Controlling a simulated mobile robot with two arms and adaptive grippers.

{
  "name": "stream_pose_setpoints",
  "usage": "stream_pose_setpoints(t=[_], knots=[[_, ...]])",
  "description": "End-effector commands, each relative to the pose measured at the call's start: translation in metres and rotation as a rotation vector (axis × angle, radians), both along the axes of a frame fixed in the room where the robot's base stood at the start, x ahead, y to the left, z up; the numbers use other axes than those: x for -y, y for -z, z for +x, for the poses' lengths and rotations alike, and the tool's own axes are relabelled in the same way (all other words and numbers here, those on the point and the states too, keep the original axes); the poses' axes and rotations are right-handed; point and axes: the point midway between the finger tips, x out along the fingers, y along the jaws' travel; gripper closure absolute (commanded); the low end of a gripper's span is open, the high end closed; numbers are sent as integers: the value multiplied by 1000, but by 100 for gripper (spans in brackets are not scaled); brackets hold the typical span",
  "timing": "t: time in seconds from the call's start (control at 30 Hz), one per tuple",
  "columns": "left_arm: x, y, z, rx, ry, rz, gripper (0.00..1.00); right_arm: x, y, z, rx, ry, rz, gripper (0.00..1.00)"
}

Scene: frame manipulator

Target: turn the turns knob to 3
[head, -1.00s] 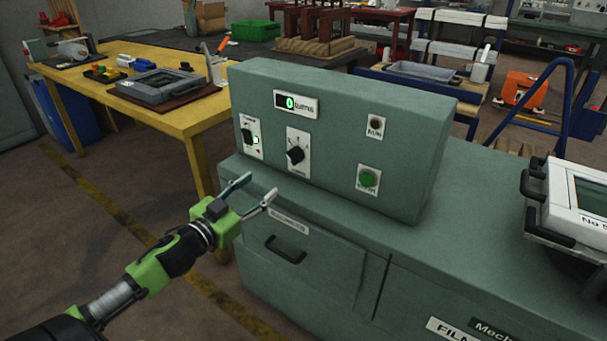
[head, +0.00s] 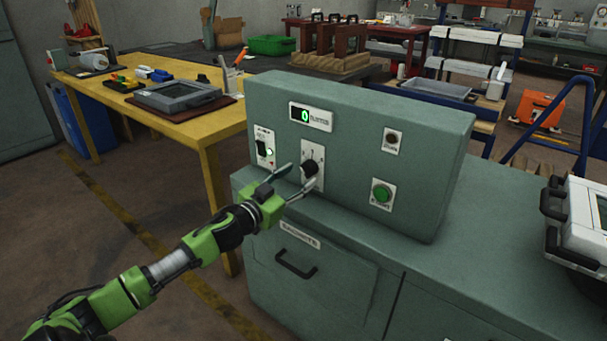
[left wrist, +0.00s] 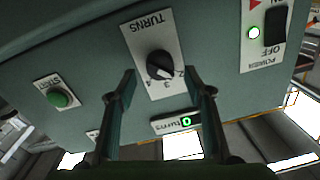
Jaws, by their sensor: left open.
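The black turns knob (head: 310,168) sits on a white plate on the front of a grey-green control box. It also shows in the left wrist view (left wrist: 160,65), where the plate reads TURNS and the numbers 2, 3 and 4 can be made out near the knob. The exact pointer setting is hard to read. My left gripper (head: 299,178) is open in front of the knob. In the left wrist view its fingers (left wrist: 166,85) stand apart, one to each side of the knob; I cannot tell whether they touch it. My right gripper is not in view.
The display (head: 306,115) above the knob reads 0. The power switch (head: 264,148), with a lit green light, is left of the knob. A green start button (head: 381,193) is at right. A drawer handle (head: 296,264) juts out below.

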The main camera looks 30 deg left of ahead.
Motion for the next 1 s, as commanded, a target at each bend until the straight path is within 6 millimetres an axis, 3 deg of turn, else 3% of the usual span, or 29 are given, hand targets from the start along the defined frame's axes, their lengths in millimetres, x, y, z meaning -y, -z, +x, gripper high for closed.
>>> stream_pose_setpoints(t=[0.3, 0.7, 0.87, 1.0], knots=[[1, -1, 28, 1, 0, 1, 53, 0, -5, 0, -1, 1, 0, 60], [1, 0, 33, 0, 1, 1, 53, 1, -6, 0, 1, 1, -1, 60], [1, 0, 32, 0, 1, 1, 91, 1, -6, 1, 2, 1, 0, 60], [1, 0, 32, 0, 1, 1, 91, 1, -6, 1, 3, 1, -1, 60]])
